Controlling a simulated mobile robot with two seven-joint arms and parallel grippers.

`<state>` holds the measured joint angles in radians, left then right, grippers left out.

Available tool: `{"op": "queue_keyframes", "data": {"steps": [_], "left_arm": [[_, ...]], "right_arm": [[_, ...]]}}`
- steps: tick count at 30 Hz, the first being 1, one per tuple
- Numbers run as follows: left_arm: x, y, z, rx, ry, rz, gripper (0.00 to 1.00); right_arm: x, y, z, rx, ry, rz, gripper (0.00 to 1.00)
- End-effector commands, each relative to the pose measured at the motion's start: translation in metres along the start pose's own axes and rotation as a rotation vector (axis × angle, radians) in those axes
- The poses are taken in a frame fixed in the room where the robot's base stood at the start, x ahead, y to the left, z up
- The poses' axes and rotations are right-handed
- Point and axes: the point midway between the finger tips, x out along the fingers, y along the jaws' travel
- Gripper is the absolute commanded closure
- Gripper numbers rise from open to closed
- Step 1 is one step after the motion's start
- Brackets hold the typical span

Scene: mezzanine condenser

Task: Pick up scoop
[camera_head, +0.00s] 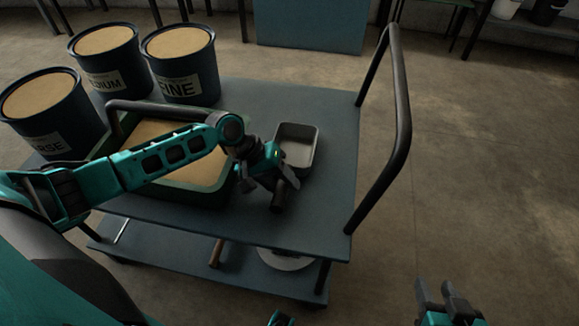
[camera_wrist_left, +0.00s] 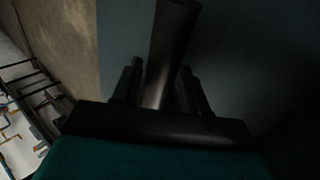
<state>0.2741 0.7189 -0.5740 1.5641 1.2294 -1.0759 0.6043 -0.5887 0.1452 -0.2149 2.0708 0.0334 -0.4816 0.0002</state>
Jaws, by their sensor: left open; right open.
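The scoop (camera_head: 299,144) is a grey metal pan on the cart's top, right of the green-rimmed bin. A dark handle (camera_head: 279,197) points toward the cart's front edge and seems to belong to it; my gripper covers where they would join. My left gripper (camera_head: 273,178) is open, low over the handle. In the left wrist view the dark handle (camera_wrist_left: 170,45) runs between the two spread fingers (camera_wrist_left: 160,88); I cannot tell whether they touch it. My right gripper (camera_head: 443,296) is open and empty, off the cart at the lower right.
The blue cart top (camera_head: 325,200) has clear room at front right. A black push rail (camera_head: 401,100) rises at its right end. The green bin (camera_head: 205,198) of tan material and several labelled drums (camera_head: 185,75) stand left. The lower shelf holds a white round object (camera_head: 285,260).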

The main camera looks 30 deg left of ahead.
Motion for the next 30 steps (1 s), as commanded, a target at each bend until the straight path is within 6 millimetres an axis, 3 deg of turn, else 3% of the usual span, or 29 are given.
{"op": "queue_keyframes", "data": {"steps": [8, 21, 30], "left_arm": [[0.0060, 0.0003, -0.0002, 0.001, 0.000, 0.000, 0.58], [0.0057, 0.0001, -0.0002, 0.001, 0.001, 0.000, 1.00], [0.0032, 0.0021, -0.0007, 0.002, 0.002, 0.001, 1.00]], "right_arm": [[0.0000, 0.0017, 0.0033, -0.010, -0.003, -0.001, 0.57], [-0.0002, 0.0017, 0.0047, -0.011, -0.005, -0.001, 0.57], [-0.0004, 0.0004, 0.0034, -0.004, -0.003, -0.001, 0.57]]}}
